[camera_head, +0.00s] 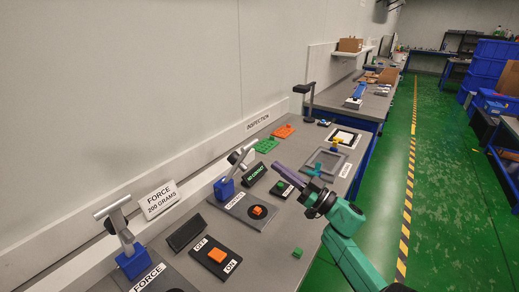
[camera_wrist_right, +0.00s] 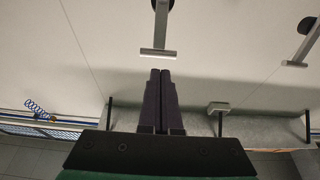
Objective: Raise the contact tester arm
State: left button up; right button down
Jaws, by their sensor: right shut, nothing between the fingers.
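The contact tester (camera_head: 225,188) has a blue base, a grey plate labelled CONTACT and a grey arm with a T-shaped handle (camera_head: 249,147). The handle stands up above the base. An orange piece (camera_head: 257,211) lies on the plate's dark disc. My right gripper (camera_head: 277,166) is shut and empty, with its dark fingers pointing toward the handle from the right. In the right wrist view, the closed fingertips (camera_wrist_right: 160,73) are close to the handle bar (camera_wrist_right: 157,53), with no clear contact. My left gripper is not in view.
The force tester (camera_head: 131,260) stands nearer, at left; an ON/OFF board (camera_head: 216,256) with an orange piece lies between. A small display (camera_head: 253,174) reads NO CONTACT. A green cube (camera_head: 297,252) lies near the table edge. A grey frame (camera_head: 325,164) and green and orange trays lie farther back.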

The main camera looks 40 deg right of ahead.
aim_at(251, 146)
jog(key=p+x, duration=0.2)
jog(key=x, duration=0.4)
jog(key=shift+w+a+r, duration=0.15)
jog(key=shift+w+r, duration=0.15)
jog(key=shift+r, duration=0.05)
jog(key=shift+w+a, duration=0.15)
jog(key=shift+w, duration=0.3)
jog(key=shift+w+r+p, duration=0.1)
jog(key=shift+r+p, duration=0.15)
jog(key=shift+p, duration=0.05)
jog(key=w+r+p, duration=0.1)
jog(key=w+a+r, duration=0.1)
jog(key=w, duration=0.1)
jog(key=shift+w+r+p, duration=0.25)
jog(key=shift+p, duration=0.1)
jog(key=shift+w+a+r, duration=0.1)
jog(key=shift+w+a, duration=0.1)
jog(key=shift+w, duration=0.3)
jog(key=shift+s, duration=0.1)
